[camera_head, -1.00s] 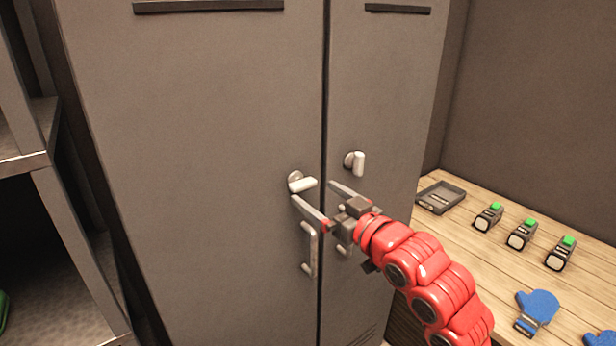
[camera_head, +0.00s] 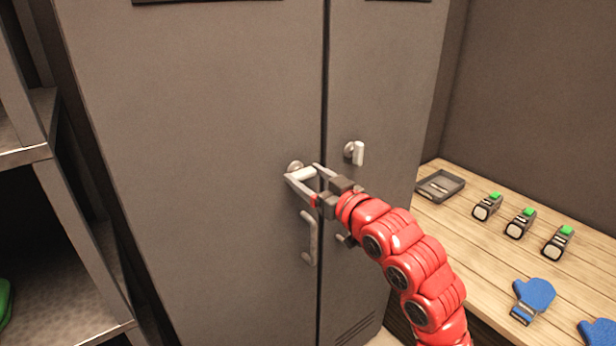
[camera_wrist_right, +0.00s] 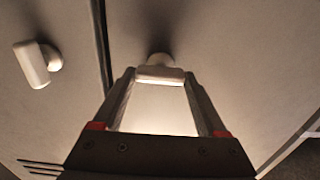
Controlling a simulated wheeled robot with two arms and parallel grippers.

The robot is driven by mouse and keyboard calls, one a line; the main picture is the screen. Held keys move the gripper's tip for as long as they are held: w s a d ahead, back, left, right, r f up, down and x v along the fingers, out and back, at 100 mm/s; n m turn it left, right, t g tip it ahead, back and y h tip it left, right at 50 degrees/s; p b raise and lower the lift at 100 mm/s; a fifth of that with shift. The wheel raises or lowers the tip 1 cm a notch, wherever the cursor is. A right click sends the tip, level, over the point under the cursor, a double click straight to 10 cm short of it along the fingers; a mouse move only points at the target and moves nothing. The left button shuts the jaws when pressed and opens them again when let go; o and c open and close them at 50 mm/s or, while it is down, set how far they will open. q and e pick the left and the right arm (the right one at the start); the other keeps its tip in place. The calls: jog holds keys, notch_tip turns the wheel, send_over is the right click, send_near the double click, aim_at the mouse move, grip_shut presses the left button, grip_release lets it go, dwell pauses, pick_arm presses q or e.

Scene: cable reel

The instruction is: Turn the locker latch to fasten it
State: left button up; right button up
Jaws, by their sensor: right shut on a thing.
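The grey locker (camera_head: 210,120) stands closed, with two doors meeting at a dark vertical seam. The latch on its left door (camera_head: 295,167) is a pale lever on a round base, lying roughly sideways near the seam. My right gripper (camera_head: 303,172) reaches in from the lower right and is shut on this latch lever. In the right wrist view the latch (camera_wrist_right: 160,73) sits between the fingertips, its round base just beyond them. A second latch (camera_head: 357,153) on the right door hangs roughly vertical, and it also shows in the wrist view (camera_wrist_right: 35,65). My left gripper is not in view.
A door handle (camera_head: 309,240) sits below the gripped latch. On the right, a wooden bench (camera_head: 470,245) carries a grey tray (camera_head: 440,187), several green-topped devices (camera_head: 520,224) and blue mittens (camera_head: 535,298). A metal shelf (camera_head: 70,230) stands at the left.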

jog(key=shift+c, duration=1.3)
jog(key=shift+f+n+b, duration=0.15)
jog(key=shift+n+b, duration=0.15)
jog(key=shift+b, duration=0.35)
jog(key=n+b, duration=0.6)
jog(key=b, duration=0.3)
jog(key=shift+f, duration=0.15)
jog(key=shift+s+a+n+b, duration=0.1)
jog(key=shift+n+b, duration=0.25)
jog(key=shift+n, duration=0.15)
jog(key=shift+n+b, duration=0.7)
jog(key=shift+n, duration=0.3)
jog(key=n+b, duration=0.1)
jog(key=n, duration=0.1)
jog(key=shift+n, duration=0.3)
jog(key=n+b, duration=0.1)
jog(key=n, duration=0.1)
jog(key=shift+n, duration=0.3)
jog(key=shift+n+b, duration=0.65)
jog(key=shift+n, duration=0.85)
